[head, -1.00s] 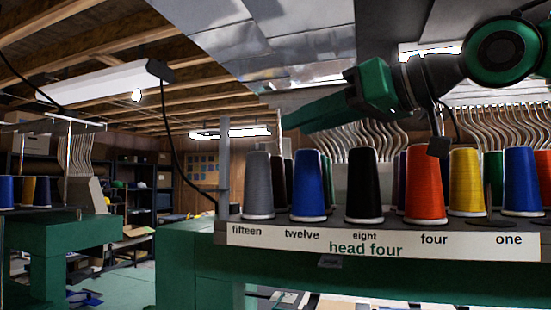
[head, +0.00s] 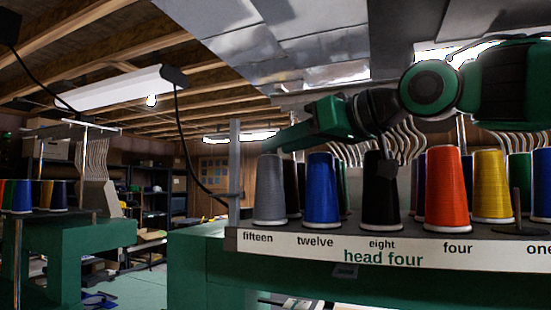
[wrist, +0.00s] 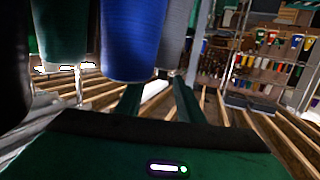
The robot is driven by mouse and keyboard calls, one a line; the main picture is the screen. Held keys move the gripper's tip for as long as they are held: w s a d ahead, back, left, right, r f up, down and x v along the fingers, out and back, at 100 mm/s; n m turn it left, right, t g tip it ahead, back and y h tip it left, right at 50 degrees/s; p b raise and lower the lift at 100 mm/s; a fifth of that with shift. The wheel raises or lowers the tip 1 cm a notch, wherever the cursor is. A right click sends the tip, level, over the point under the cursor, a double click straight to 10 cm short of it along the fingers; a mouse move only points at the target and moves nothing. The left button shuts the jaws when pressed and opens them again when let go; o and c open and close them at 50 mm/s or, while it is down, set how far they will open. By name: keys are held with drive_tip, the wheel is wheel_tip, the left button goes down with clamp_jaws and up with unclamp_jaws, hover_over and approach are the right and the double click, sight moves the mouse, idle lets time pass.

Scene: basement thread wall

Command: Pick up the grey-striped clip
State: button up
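I cannot make out a grey-striped clip in either view. My gripper (head: 270,146) is at the left end of my green arm in the head view, near the tops of the grey spool (head: 270,190) and the blue spool (head: 321,190). In the wrist view, which looks upside down, the two dark green fingers (wrist: 155,97) stand apart with nothing visible between them. The blue spool (wrist: 135,40) and the grey spool (wrist: 177,35) hang at the top of that view, close to the fingers.
A rack labelled "head four" (head: 383,258) carries several thread cones, including a black one (head: 381,205), a red one (head: 447,190) and a yellow one (head: 492,185). A grey post (head: 235,175) stands at its left end. Another green machine (head: 75,245) is at left, with floor between.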

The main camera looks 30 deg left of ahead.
drive_tip(key=shift+x, duration=0.75)
drive_tip(key=shift+c, duration=0.3)
clamp_jaws()
drive_tip(key=shift+r, duration=0.1)
